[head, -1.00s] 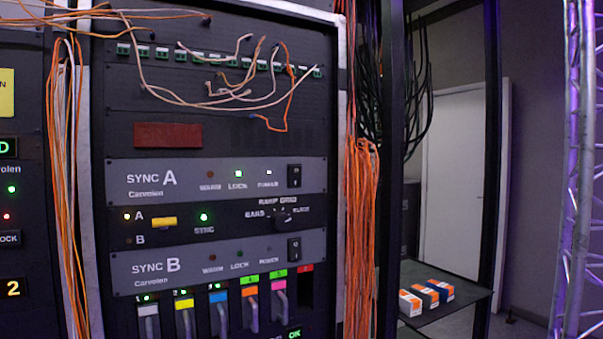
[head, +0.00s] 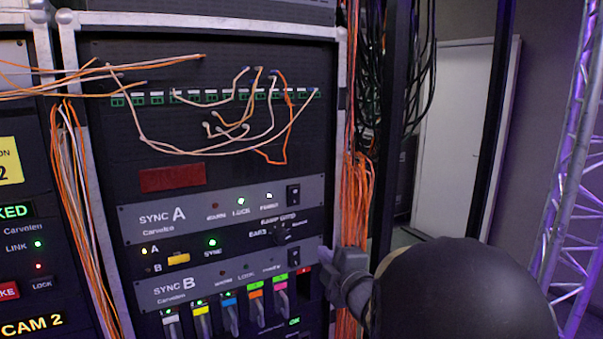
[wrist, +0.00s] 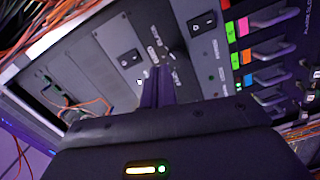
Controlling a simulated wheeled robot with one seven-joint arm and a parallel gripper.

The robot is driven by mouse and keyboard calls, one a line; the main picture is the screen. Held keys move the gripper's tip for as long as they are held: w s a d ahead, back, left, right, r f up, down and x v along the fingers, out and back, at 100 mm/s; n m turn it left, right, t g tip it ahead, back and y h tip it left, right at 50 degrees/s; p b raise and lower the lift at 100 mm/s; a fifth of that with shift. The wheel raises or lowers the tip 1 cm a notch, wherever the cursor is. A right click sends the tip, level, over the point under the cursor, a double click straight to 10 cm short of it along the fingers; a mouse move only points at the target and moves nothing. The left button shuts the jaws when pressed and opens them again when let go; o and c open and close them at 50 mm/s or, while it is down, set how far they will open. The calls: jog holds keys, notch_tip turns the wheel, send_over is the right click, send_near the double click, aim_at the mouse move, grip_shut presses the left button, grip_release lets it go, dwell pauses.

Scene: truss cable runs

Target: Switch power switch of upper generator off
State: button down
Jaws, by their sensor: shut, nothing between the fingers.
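The upper generator, SYNC A (head: 170,218), is a grey rack panel with a green LOCK light and a white light lit. Its black power switch (head: 293,194) is at the panel's right end; in the wrist view that switch (wrist: 128,58) lies to the left of my fingers. I cannot tell its rocker position. The lower generator, SYNC B (head: 170,292), has unlit lights and a similar switch (head: 294,257). That lower switch also shows in the wrist view (wrist: 203,22). My gripper (head: 326,257) is shut and empty, at the rack's right edge beside SYNC B's switch.
A strip with a knob (head: 280,231) and a yellow switch (head: 178,258) lies between the generators. Coloured handles (head: 229,315) stick out below SYNC B. Loose patch wires (head: 215,130) hang above SYNC A. Orange cables (head: 354,205) run down the right side.

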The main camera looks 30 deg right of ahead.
aim_at(296, 191)
notch_tip(296, 191, up, 7)
jog(key=s+n+t+y+p, duration=0.1)
jog(key=n+p, duration=0.1)
jog(key=n, duration=0.1)
jog(key=shift+s+d+n+t+y, duration=0.15)
jog(key=shift+d+n+t+y, duration=0.15)
jog(key=shift+t, duration=0.1)
jog(key=shift+r, duration=0.15)
jog(key=w+p, duration=0.2)
jog(key=w, duration=0.2)
jog(key=w+r+p, duration=0.1)
jog(key=w+p, duration=0.1)
jog(key=w, duration=0.2)
jog(key=w+p, duration=0.2)
jog(key=w, duration=0.2)
jog(key=shift+w+a+r+p, duration=0.25)
jog(key=shift+w+r+p, duration=0.05)
jog(key=shift+w+r, duration=0.1)
jog(key=shift+w+f, duration=0.1)
jog(key=shift+w, duration=0.45)
jog(key=shift+w+d, duration=0.1)
jog(key=shift+d, duration=0.05)
